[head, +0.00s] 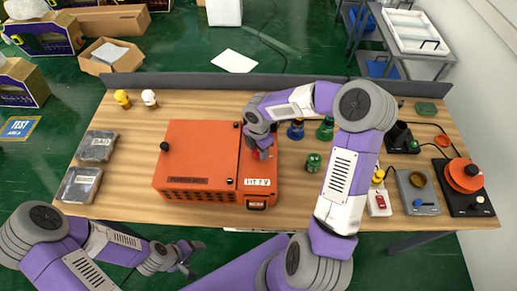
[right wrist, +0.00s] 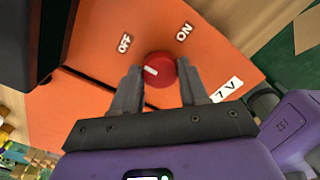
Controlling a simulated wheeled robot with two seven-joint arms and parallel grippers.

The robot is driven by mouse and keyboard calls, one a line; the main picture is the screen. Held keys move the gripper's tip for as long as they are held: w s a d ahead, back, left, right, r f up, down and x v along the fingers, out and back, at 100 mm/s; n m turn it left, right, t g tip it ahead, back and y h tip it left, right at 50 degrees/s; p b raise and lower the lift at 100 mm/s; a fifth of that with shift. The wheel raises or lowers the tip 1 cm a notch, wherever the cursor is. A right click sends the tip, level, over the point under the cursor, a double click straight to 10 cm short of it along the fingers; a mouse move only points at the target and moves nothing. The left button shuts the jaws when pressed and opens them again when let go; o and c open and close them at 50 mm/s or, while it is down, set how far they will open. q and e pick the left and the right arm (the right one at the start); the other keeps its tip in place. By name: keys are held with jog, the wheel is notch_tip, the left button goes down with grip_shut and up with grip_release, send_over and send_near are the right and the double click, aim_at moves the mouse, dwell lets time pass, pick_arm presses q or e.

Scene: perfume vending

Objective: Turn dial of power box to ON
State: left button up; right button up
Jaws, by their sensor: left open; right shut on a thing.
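The orange power box (head: 200,155) sits on the wooden table, with a black knob on its left part. Its red dial (right wrist: 161,68) is on the right part, and the dial's white mark points left, toward the OFF label (right wrist: 124,43) side. The ON label (right wrist: 184,32) is up and right of the dial. My right gripper (right wrist: 160,82) is shut on the dial, a finger on each side. In the head view, my right gripper (head: 262,146) mostly covers the dial. My left gripper (head: 187,262) is open and empty off the table's front edge.
Two dark cases (head: 80,185) lie at the table's left. Green bottles (head: 313,162) and a blue one (head: 295,129) stand right of the box, near my right arm. Wired devices (head: 465,175) fill the right end. A low grey panel (head: 170,80) runs along the back.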

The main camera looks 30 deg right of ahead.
aim_at(258, 152)
jog(key=shift+m, duration=0.3)
jog(key=m+b, duration=0.2)
jog(key=m, duration=0.2)
jog(key=m+b, duration=0.2)
jog(key=m, duration=0.2)
jog(key=shift+m, duration=0.3)
jog(key=m+b, duration=0.1)
jog(key=m, duration=0.3)
jog(key=shift+b, duration=0.3)
jog(key=m+b, duration=0.1)
jog(key=m, duration=0.3)
jog(key=shift+m, duration=0.4)
jog(key=o, duration=1.1)
jog(key=shift+c, duration=0.2)
notch_tip(258, 152, up, 8)
jog(key=shift+f+p, duration=0.2)
jog(key=shift+p, duration=0.15)
